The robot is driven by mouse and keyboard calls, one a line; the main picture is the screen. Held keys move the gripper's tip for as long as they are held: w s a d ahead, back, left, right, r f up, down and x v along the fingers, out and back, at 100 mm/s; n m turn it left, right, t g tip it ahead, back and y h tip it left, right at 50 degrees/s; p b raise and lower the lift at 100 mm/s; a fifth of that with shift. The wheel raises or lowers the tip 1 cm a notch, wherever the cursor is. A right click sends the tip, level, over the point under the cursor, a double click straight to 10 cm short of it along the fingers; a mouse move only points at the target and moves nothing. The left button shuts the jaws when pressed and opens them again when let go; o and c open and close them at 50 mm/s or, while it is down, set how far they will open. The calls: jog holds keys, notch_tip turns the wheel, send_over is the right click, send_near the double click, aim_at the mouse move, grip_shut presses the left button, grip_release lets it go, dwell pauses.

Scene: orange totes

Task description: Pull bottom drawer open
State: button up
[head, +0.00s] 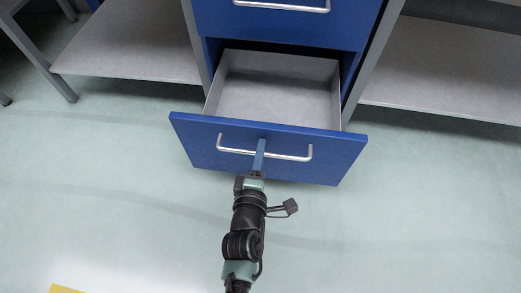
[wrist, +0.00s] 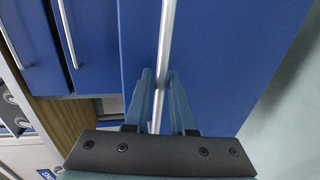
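The bottom drawer's blue front (head: 195,143) stands well out from the cabinet. Its empty grey inside (head: 280,100) shows behind the front. A silver bar handle (head: 232,151) runs across the front. My gripper (head: 261,150) reaches the handle near its middle in the head view. In the wrist view the handle (wrist: 167,35) passes between the two blue-grey fingers of my gripper (wrist: 161,78), which look closed around it. The exact contact at the fingertips is hard to see.
Another blue drawer (head: 285,24) above is closed. Grey shelves stand at the left (head: 130,55) and right (head: 440,75) of the cabinet. The pale green floor (head: 400,220) in front is largely clear. A yellow marking (head: 65,289) shows at the lower left.

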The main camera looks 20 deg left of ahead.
jog(key=shift+o, duration=1.3)
jog(key=shift+s, duration=0.1)
jog(key=p+v, duration=0.4)
jog(key=v, duration=0.8)
jog(key=shift+s+d, duration=0.15)
jog(key=shift+s, duration=0.2)
jog(key=shift+r, duration=0.1)
